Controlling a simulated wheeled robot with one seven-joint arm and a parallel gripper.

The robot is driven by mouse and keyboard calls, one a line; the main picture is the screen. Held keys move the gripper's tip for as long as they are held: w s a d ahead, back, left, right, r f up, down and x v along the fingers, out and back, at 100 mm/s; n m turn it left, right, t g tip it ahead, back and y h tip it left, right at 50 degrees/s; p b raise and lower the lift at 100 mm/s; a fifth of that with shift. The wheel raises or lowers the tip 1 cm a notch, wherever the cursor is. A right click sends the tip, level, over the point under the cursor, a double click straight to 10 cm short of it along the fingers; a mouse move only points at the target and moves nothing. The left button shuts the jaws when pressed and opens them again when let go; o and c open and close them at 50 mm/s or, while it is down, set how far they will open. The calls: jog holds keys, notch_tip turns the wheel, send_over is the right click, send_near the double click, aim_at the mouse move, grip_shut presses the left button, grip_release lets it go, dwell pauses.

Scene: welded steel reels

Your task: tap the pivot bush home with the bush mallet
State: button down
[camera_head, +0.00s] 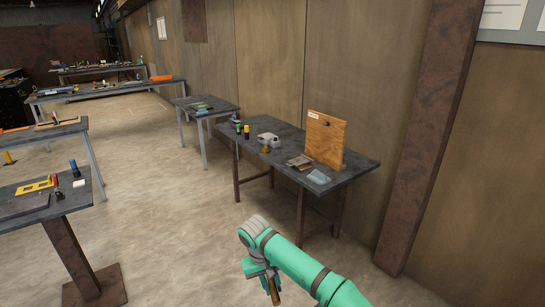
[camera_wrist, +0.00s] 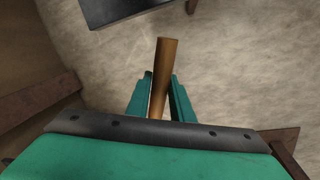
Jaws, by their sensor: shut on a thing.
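My gripper (camera_head: 268,283) is low over the floor in the head view, in front of the near work table and apart from it. It is shut on a brown wooden handle (camera_wrist: 162,75), which stands between the teal fingers in the wrist view. The handle looks like that of the bush mallet, but no mallet head shows. An upright wooden board (camera_head: 325,142) stands at the back right of the dark table (camera_head: 345,173). A small dark spot shows near the top of the board; I cannot tell whether it is the pivot bush.
A grey device (camera_head: 268,139), small bottles (camera_head: 246,131) and flat pieces (camera_head: 318,177) lie on the same table. A rusty column (camera_head: 432,130) stands to its right. Another bench (camera_head: 40,205) is at left. The floor (camera_head: 180,230) between is clear.

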jog(key=shift+w+f+m, duration=0.15)
jog(key=shift+f+m, duration=0.5)
jog(key=shift+f, duration=0.05)
jog(key=shift+w+f+m, duration=0.15)
jog(key=shift+f+m, duration=0.5)
jog(key=shift+f, duration=0.05)
jog(key=shift+d, duration=0.1)
